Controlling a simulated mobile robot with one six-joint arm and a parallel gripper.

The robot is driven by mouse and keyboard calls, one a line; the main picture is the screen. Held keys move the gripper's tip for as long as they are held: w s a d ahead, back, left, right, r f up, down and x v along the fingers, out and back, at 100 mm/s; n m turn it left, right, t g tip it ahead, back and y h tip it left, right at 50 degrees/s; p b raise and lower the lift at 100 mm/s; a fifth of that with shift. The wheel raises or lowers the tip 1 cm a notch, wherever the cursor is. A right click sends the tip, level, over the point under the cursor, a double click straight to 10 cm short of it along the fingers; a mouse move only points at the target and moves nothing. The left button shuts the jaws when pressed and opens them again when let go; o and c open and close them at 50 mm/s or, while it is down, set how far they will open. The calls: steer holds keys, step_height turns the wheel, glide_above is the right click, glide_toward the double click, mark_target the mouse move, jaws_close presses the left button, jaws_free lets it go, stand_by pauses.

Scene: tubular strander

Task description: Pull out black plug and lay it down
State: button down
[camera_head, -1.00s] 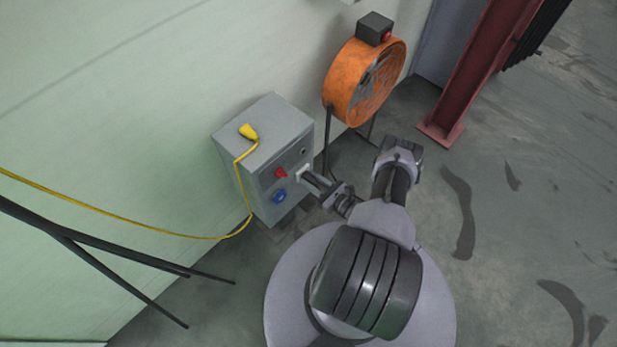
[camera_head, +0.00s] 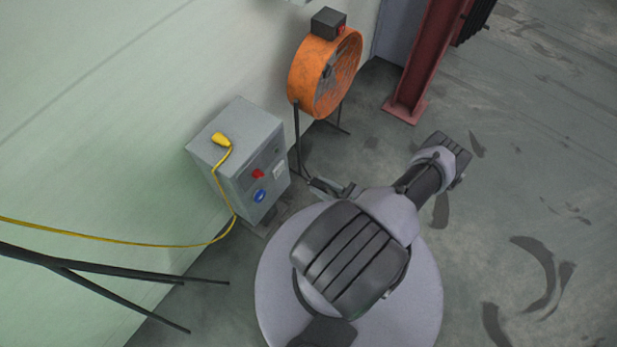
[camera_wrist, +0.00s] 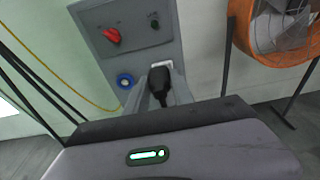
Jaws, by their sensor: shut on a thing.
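The black plug (camera_wrist: 160,84) is between the fingers of my gripper (camera_wrist: 160,98) in the wrist view. It overlaps a pale socket plate on the grey box's front. In the head view my gripper (camera_head: 328,187) stands apart from the box, with a visible gap to the white socket plate (camera_head: 279,170). The plug itself is too small and dark to make out there. The grey control box (camera_head: 236,128) has a red switch (camera_head: 258,174) and a blue round socket (camera_head: 259,196) on its front.
A yellow connector (camera_head: 221,139) lies on the box top, its yellow cable (camera_head: 130,240) running left. An orange fan (camera_head: 310,80) on dark legs stands right of the box. Dark bars (camera_head: 95,268) are at lower left. A red column (camera_head: 425,60) stands behind; floor at right is clear.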

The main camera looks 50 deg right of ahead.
steer(key=shift+s+d+b, duration=0.15)
steer(key=shift+s+b, duration=0.35)
steer(key=shift+s, duration=1.5)
